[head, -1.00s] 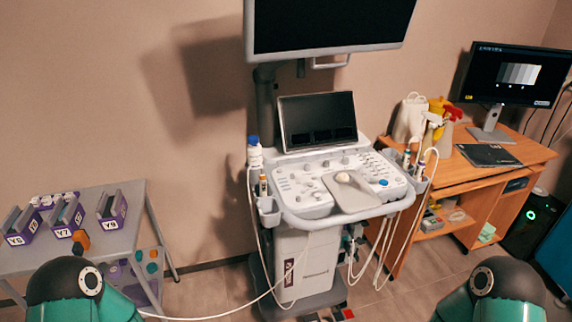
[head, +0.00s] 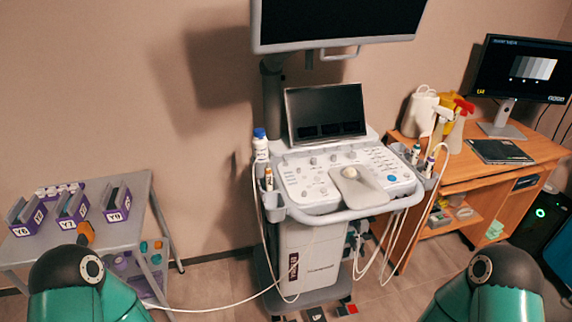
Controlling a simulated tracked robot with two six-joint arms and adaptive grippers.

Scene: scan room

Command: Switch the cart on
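The cart (head: 312,262) is a white ultrasound machine on a wheeled base, standing upright in the middle of the head view. Its large upper monitor (head: 335,22) and smaller tilted screen (head: 325,112) are both dark. Its control panel (head: 318,185) carries several knobs and keys, a pale trackball-like knob and one blue round button (head: 392,178) at the right. A white cable runs from the cart along the floor to the left. Parts of my two green arms show at the bottom left and bottom right. Neither gripper is in the picture.
A grey table (head: 125,232) at left holds purple boxes (head: 72,210) with labels. A wooden desk (head: 540,150) at right holds a lit monitor (head: 520,70), a spray bottle (head: 459,128) and a white jug (head: 420,110). Probe cables hang at the cart's right side. Floor shows between table and cart.

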